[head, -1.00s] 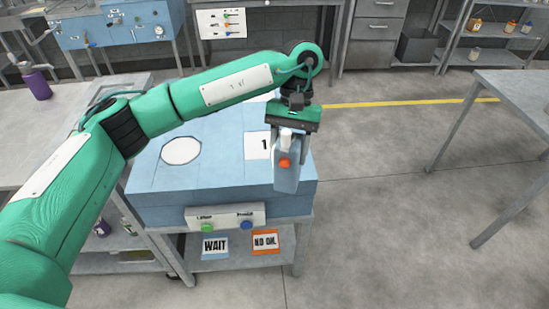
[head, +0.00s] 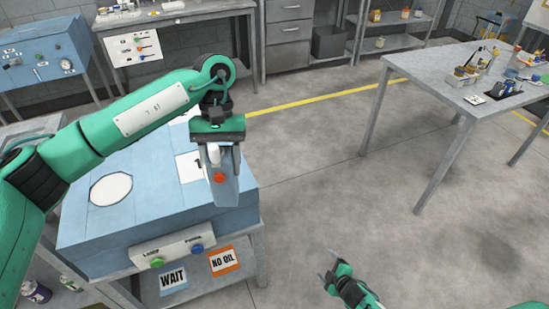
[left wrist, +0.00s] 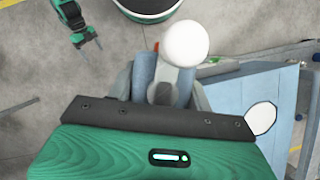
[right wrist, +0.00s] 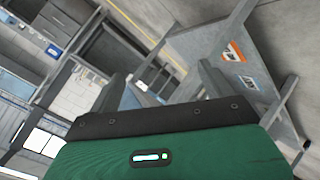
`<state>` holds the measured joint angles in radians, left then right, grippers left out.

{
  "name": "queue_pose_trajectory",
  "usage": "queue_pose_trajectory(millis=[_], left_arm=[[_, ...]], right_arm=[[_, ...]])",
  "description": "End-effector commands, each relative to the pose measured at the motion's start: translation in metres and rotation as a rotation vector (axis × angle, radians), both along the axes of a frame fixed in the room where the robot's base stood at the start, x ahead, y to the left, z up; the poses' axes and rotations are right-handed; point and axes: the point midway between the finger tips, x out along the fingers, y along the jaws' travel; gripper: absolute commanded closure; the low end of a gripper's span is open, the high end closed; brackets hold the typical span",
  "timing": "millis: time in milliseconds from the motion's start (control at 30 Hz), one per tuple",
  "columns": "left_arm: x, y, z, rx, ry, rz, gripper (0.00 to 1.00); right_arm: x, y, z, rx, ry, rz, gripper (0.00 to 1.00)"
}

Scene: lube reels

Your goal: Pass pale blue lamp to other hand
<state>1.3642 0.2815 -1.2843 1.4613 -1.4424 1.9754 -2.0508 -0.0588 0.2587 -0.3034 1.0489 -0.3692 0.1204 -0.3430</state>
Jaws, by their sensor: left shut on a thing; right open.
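The pale blue lamp (head: 226,189) has an orange-red button and a white knob on top. My left gripper (head: 220,165) is shut on it and holds it upright in front of the blue machine. In the left wrist view the lamp's white knob (left wrist: 184,44) and pale blue body show between the fingers. My right gripper (head: 337,272) is open and empty, low over the floor at the bottom of the head view, well apart from the lamp. It also shows at the upper left of the left wrist view (left wrist: 88,45). The lamp is not seen in the right wrist view.
The blue machine (head: 110,225) with a white disc stands under and behind my left gripper. WAIT and NO OIL cards (head: 224,262) are on the shelf below. A grey table (head: 425,75) with tools stands at the right. The floor between is clear.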

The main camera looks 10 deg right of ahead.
Motion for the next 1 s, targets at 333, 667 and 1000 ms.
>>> queue_pose_trajectory(millis=[333,667,1000], left_arm=[[0.000,0.000,0.001,0.000,-0.001,0.000,0.84],[0.000,0.000,0.001,0.000,-0.001,0.000,0.84],[0.000,0.000,0.001,0.000,-0.001,0.000,0.84]], right_arm=[[0.110,0.041,0.176,-0.259,-0.497,0.365,0.16],[0.136,0.104,0.361,-0.612,-1.052,0.723,0.16],[0.070,0.170,0.517,-1.106,-1.705,1.089,0.16]])
